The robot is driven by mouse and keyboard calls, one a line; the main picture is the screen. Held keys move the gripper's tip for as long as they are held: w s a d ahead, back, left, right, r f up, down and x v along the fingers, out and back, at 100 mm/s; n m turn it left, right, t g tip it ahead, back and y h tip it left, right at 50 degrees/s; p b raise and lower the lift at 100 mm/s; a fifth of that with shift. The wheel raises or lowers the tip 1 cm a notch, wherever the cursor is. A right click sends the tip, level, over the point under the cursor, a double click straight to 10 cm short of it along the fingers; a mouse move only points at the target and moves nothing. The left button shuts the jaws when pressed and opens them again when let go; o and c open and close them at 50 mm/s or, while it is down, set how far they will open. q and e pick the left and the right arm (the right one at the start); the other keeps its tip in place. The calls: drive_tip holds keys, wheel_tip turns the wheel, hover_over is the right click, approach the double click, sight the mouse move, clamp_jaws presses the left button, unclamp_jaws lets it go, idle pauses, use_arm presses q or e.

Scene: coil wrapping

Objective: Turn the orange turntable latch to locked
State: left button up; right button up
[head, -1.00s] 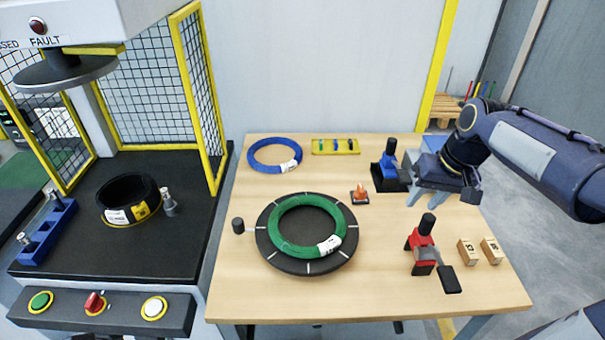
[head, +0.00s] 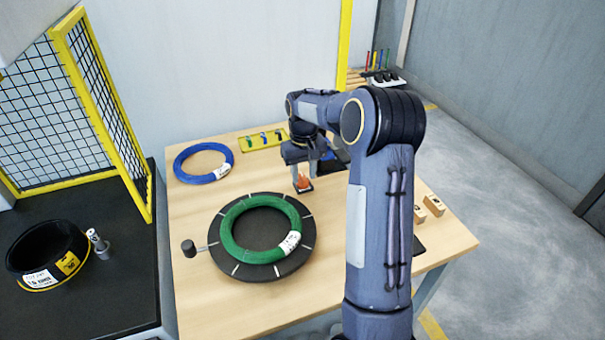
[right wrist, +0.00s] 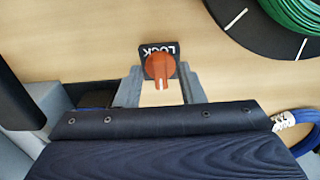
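The orange latch (head: 303,182) sits on a small black plate just behind the black turntable (head: 226,258). In the right wrist view the orange latch knob (right wrist: 160,70) has its narrow pointer toward the bottom of the picture, and the plate reads LOCK. My right gripper (head: 304,172) points down over the latch. Its two grey fingers (right wrist: 158,88) are open, one on each side of the knob, with visible gaps; I cannot tell how low they reach. A green coil (head: 228,239) lies on the turntable. My left gripper is out of view.
A blue coil (head: 180,165) and a yellow tray (head: 252,145) lie at the back of the table. My right arm hides much of the table's right side, including most of the red tool.

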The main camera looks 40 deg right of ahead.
drive_tip(key=shift+f, duration=0.35)
clamp_jaws()
